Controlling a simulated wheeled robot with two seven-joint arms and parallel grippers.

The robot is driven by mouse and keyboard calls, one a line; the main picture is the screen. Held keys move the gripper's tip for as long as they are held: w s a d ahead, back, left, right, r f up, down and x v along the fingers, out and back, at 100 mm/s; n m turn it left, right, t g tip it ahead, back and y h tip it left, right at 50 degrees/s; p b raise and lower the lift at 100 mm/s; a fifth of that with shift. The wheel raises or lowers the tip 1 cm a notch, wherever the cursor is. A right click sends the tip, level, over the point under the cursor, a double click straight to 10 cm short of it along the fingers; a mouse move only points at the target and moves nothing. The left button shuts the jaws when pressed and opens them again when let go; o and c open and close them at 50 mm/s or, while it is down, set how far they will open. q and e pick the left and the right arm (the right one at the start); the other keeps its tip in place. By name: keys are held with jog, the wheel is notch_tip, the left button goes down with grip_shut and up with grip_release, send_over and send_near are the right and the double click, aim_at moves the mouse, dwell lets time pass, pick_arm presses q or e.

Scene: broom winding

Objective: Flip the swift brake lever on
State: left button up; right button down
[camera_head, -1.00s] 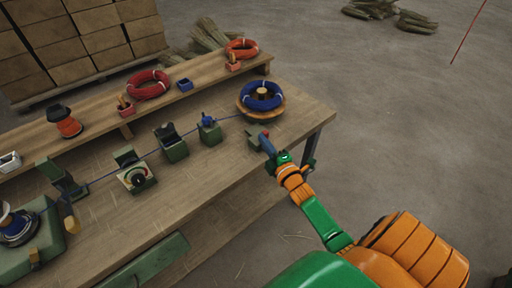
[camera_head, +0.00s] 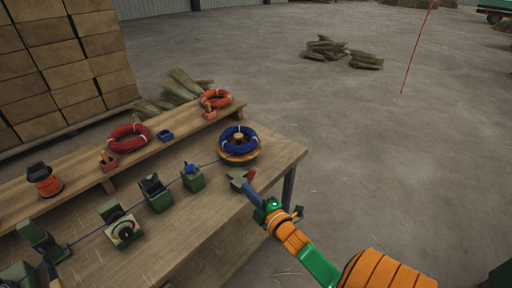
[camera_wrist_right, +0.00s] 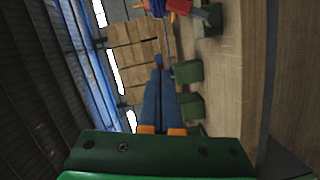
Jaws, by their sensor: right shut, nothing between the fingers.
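The swift is a round wooden turntable (camera_head: 240,158) with a blue coil (camera_head: 238,131) on it, at the table's far right corner. In front of it stands a small green brake block (camera_head: 237,178) with a red lever (camera_head: 251,174). My right gripper (camera_head: 247,184) has its blue fingers shut and empty, with the tips right by the block and lever. I cannot tell whether they touch. In the right wrist view the closed fingers (camera_wrist_right: 158,68) point up the picture, with the blue coil (camera_wrist_right: 158,8) beyond them.
A blue strand runs along the wooden table (camera_head: 215,212) past several green devices, including a dial gauge (camera_head: 123,231). A raised shelf behind holds red coils (camera_head: 129,138) and small bins. Cardboard boxes (camera_head: 60,60) are stacked at back left.

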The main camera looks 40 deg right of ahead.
jog(key=s, duration=0.4)
jog(key=shift+s+r, duration=0.15)
jog(key=shift+s, duration=0.25)
jog(key=shift+d, duration=0.15)
